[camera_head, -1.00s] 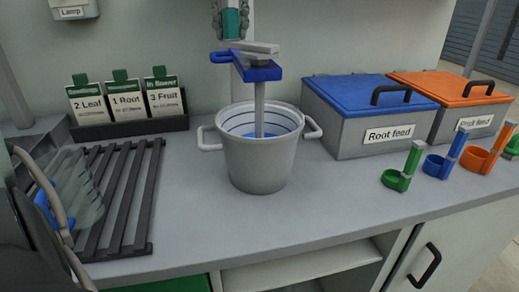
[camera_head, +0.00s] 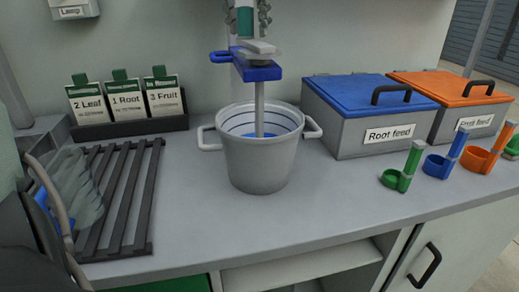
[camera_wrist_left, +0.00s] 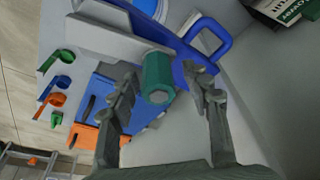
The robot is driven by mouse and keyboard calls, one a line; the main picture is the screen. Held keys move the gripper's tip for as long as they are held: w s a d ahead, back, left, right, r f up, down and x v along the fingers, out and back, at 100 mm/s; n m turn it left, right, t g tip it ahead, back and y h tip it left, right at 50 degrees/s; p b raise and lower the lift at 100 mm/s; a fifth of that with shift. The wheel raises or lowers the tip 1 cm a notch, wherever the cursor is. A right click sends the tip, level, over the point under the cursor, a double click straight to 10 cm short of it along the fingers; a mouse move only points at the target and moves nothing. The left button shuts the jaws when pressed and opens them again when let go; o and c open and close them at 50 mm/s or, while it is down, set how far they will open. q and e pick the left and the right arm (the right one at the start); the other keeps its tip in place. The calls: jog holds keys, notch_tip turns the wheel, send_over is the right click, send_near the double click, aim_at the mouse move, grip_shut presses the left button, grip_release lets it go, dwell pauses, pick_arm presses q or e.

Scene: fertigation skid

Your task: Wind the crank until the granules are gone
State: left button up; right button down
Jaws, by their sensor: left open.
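A grey bucket (camera_head: 258,165) with white side handles stands on the bench, with bluish content (camera_head: 250,130) inside; I cannot make out granules. A vertical grey shaft (camera_head: 259,105) runs down into it from a blue bracket (camera_head: 256,72). Above the bracket sits the grey crank arm (camera_head: 258,46) with its upright green handle (camera_head: 245,22), which also shows in the left wrist view (camera_wrist_left: 158,75). My left gripper (camera_head: 249,10) is open, with its fingers on either side of the green handle; contact is unclear.
A root feed bin (camera_head: 365,130) and a fruit feed bin (camera_head: 455,100) stand at right, behind coloured scoops (camera_head: 437,164). A slatted rack (camera_head: 120,190) and a card holder (camera_head: 128,128) are at left. Bare bench lies in front of the bucket.

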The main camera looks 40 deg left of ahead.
pick_arm(q)
jog(key=shift+r, duration=3.45)
jog(key=shift+c, duration=0.3)
